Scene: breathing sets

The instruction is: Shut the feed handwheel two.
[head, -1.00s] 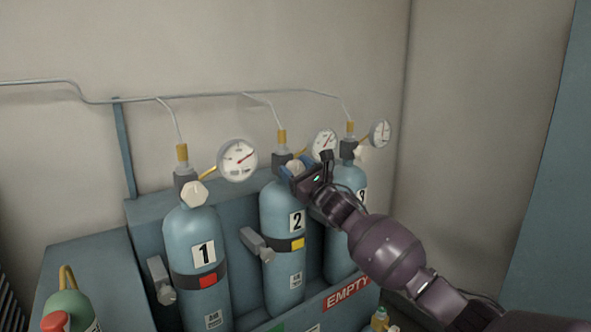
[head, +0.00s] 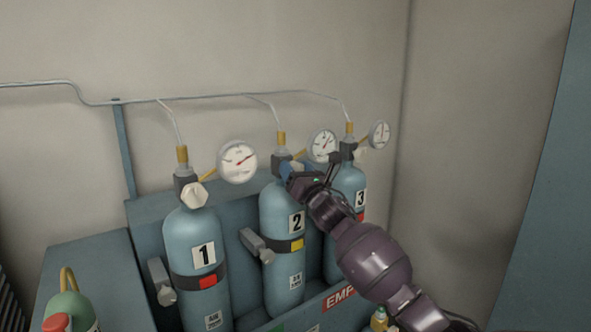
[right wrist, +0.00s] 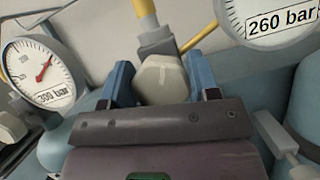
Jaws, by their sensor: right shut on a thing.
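Cylinder two (head: 281,208) is a blue bottle with a "2" label and a yellow tag, standing in the middle of the rack. Its feed handwheel (right wrist: 160,79) is a pale faceted knob in the right wrist view, below a grey valve body. My right gripper (head: 288,169) is at the top of cylinder two, with its blue fingers on both sides of the knob, shut on it. In the head view the gripper hides most of this handwheel. Gauge two (head: 322,145) stands just right of the valve. My left gripper is not in view.
Cylinder one (head: 197,262) with its pale handwheel (head: 194,195) and gauge (head: 237,162) stands left. Cylinder three (head: 347,190) and its gauge (head: 380,134) stand right, close behind my arm. A thin pipe (head: 215,97) runs along the wall above. A green bottle (head: 68,306) is at lower left.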

